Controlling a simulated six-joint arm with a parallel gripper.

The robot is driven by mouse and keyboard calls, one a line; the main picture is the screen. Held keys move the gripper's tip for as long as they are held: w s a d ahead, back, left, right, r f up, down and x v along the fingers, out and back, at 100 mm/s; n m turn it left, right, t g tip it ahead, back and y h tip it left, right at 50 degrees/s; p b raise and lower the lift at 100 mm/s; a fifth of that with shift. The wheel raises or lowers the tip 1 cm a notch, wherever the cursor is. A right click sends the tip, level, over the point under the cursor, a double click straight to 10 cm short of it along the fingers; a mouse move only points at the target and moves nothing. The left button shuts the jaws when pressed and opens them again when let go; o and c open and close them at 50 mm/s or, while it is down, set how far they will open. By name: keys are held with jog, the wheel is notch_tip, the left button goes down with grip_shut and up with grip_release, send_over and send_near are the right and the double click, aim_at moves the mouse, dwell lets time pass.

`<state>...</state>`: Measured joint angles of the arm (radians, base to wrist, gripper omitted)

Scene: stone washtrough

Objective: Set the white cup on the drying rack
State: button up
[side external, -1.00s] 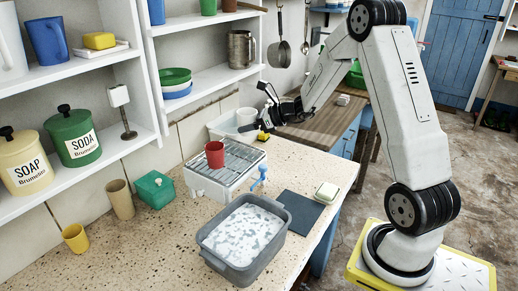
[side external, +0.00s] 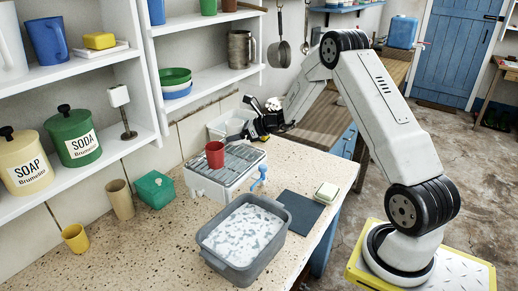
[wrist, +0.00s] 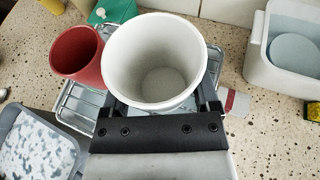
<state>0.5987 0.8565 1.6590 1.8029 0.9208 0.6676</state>
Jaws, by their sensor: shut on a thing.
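My gripper (wrist: 158,104) is shut on the white cup (wrist: 154,88), which stands between its two fingers, mouth towards the wrist camera and looking empty. In the side view my gripper (side external: 254,124) is just behind the far right part of the drying rack (side external: 238,160); there the cup is hard to tell from the white tub. In the wrist view the cup is seen over the wire rack (wrist: 75,98), hiding much of it. I cannot tell its height above the rack. A red cup (side external: 215,155) stands on the rack; in the wrist view it (wrist: 75,53) is close left of the white cup.
A white tub (wrist: 262,62) with a pale blue round thing inside stands right in the wrist view. A grey basin of suds (side external: 246,236) sits in front of the rack. A green box (side external: 155,189) stands left of it. Shelves (side external: 205,82) rise behind.

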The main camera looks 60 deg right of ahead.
aim_at(235, 143)
jog(key=shift+w+f, duration=0.25)
jog(key=shift+f, duration=0.1)
jog(key=shift+d+f, duration=0.1)
jog(key=shift+f, duration=1.35)
jog(key=shift+f, duration=0.15)
jog(key=o, duration=1.2)
jog(key=v, duration=1.2)
